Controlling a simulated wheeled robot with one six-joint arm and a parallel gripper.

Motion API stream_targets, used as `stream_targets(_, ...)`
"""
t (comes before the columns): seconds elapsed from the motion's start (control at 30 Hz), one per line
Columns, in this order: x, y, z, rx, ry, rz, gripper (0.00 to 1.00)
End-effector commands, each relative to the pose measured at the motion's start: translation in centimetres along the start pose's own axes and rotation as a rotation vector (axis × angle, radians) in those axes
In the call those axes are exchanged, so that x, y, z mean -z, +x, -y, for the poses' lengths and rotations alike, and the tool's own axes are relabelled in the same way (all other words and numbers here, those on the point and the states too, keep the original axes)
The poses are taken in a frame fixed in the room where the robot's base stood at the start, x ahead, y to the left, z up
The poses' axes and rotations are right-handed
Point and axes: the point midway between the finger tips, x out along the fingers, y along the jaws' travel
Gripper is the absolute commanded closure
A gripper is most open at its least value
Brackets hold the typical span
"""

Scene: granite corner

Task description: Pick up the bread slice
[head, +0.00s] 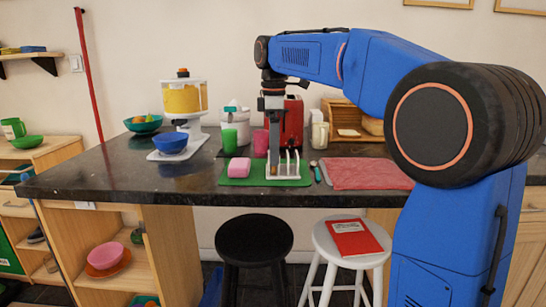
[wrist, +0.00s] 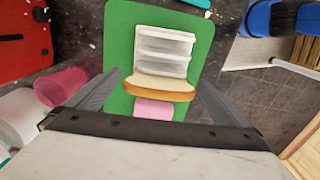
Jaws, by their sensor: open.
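The bread slice (wrist: 160,88) shows in the wrist view as a narrow pale band with a brown crust, seemingly upright at one end of the white rack (wrist: 165,50). The rack stands on the green board (wrist: 121,45). My gripper (wrist: 160,80) is open, its two grey fingers on either side of the slice with gaps between. In the head view my gripper (head: 274,172) points down over the left end of the rack (head: 289,168). The slice is mostly hidden there by my gripper.
A pink block (head: 239,167) lies on the green board (head: 236,181), left of the rack. A green cup (head: 229,141), pink cup (head: 261,143) and red appliance (head: 292,122) stand behind. A red cloth (head: 366,173) lies to the right. The dark counter's left front is clear.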

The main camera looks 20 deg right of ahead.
Motion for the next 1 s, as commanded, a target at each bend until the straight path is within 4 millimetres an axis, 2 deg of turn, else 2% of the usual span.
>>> stream_targets(0.17, 0.0, 0.0, 0.0, 0.0, 0.0, 0.0, 0.0)
stream_targets(0.3, 0.0, 0.0, 0.0, 0.0, 0.0, 0.0, 0.34)
stream_targets(0.33, 0.0, 0.0, 0.0, 0.0, 0.0, 0.0, 0.41)
stream_targets(0.37, 0.0, 0.0, 0.0, 0.0, 0.0, 0.0, 0.43)
stream_targets(0.63, 0.0, -0.1, 0.0, 0.0, 0.0, 0.0, 0.43)
stream_targets(0.73, 0.0, -0.7, 0.0, -0.001, 0.0, 0.0, 0.43)
stream_targets(0.87, 0.1, -2.5, -0.1, -0.003, 0.0, -0.001, 0.43)
stream_targets(1.0, 0.1, -5.2, -0.1, -0.003, 0.0, -0.001, 0.43)
